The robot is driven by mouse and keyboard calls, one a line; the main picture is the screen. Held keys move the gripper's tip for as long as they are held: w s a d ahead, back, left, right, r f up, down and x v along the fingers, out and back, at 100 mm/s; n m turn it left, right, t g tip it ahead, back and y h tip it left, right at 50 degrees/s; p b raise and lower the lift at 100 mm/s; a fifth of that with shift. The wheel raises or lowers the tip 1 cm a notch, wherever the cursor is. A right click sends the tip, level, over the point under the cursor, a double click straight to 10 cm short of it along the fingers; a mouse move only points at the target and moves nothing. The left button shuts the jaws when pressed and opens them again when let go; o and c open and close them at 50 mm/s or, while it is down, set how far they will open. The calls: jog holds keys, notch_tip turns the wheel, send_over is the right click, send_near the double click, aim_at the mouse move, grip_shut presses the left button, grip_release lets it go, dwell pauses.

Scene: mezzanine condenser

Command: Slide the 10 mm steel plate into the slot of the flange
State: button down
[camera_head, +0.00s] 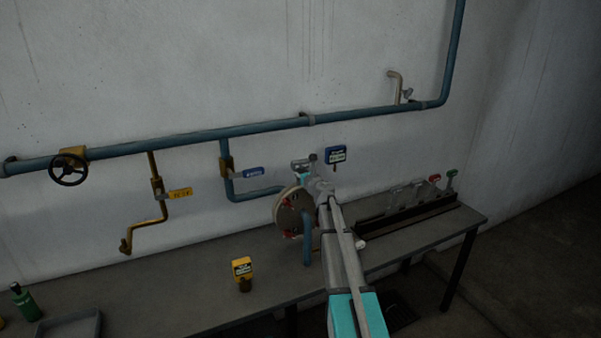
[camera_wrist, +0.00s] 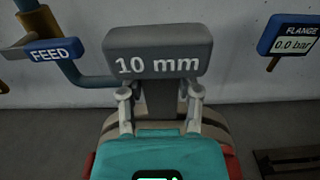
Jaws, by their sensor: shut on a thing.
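The 10 mm plate's grey labelled head (camera_wrist: 158,52) fills the upper middle of the wrist view, upright and facing me. My gripper (camera_wrist: 160,95) is shut on the plate just below this label. The flange (camera_wrist: 215,122) shows behind and below the fingers, as brown and dark bands with red parts at both sides. In the head view the flange (camera_head: 287,212) is a round disc above the bench, joined to a blue pipe, and my gripper (camera_head: 318,184) is at its top. The plate's lower part and the slot are hidden, so I cannot tell how they meet.
A blue gauge (camera_wrist: 290,38) reads FLANGE 0.0 bar. A blue FEED tag (camera_wrist: 53,54) hangs at left. On the bench (camera_head: 180,290) stand a yellow device (camera_head: 243,272), a grey tray (camera_head: 70,325) and a green bottle (camera_head: 24,302). A long rack (camera_head: 415,215) lies at right.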

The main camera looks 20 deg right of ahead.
aim_at(300, 187)
jog(key=shift+f+b, duration=2.7)
jog(key=shift+f, duration=0.05)
dwell(0.3)
jog(key=shift+c, duration=1.1)
grip_release()
jog(key=shift+s, duration=0.1)
jog(key=s, duration=1.2)
jog(key=s+a+f+n+g+y, duration=0.2)
jog(key=s+a+f+n+g, duration=0.15)
jog(key=a+n, duration=0.4)
jog(key=s+a+f+n+g+y, duration=0.2)
jog(key=s+a+f+n+g, duration=0.15)
jog(key=a+n, duration=0.45)
jog(key=s+a+f+n+g+y, duration=0.2)
jog(key=s+a+f+n, duration=0.15)
jog(key=a+n, duration=0.4)
jog(key=s+a+f+n+g+h, duration=0.2)
jog(key=s+n, duration=0.4)
jog(key=s, duration=0.3)
jog(key=s+a+f+n+g+h, duration=0.2)
jog(key=s+f+n+g+h, duration=0.2)
jog(key=s, duration=0.5)
notch_tip(300, 187, down, 2)
jog(key=n+g, duration=0.2)
jog(key=g, duration=0.1)
jog(key=shift+s+a+n, duration=0.2)
jog(key=shift+a+n, duration=0.05)
jog(key=shift+n, duration=0.15)
